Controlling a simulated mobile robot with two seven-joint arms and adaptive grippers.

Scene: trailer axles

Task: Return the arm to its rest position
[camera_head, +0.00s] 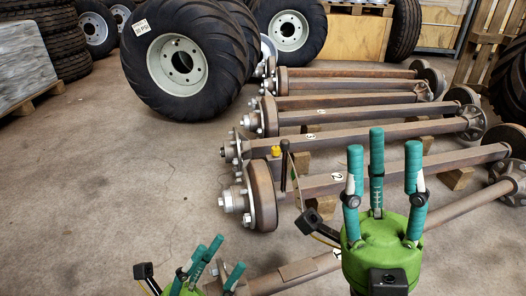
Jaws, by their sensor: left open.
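My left gripper (208,262) shows at the bottom edge, left of centre, with green body and teal fingers. Its fingers are apart and nothing shows between them; its lower part is cut off by the frame. My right gripper (383,160) stands at the lower right with its three teal fingers pointing up and spread apart, and it is empty. Another axle (285,278) lies nearer, between the two grippers, partly hidden by the right one. Neither gripper visibly holds an axle.
More rusty axles, including one marked 3 (380,131), lie in a row behind on wooden blocks (457,178). A dark upright rod (284,165) stands by the front hub. Large tyred wheels (180,65) stand behind. Concrete floor (90,180) at left is clear.

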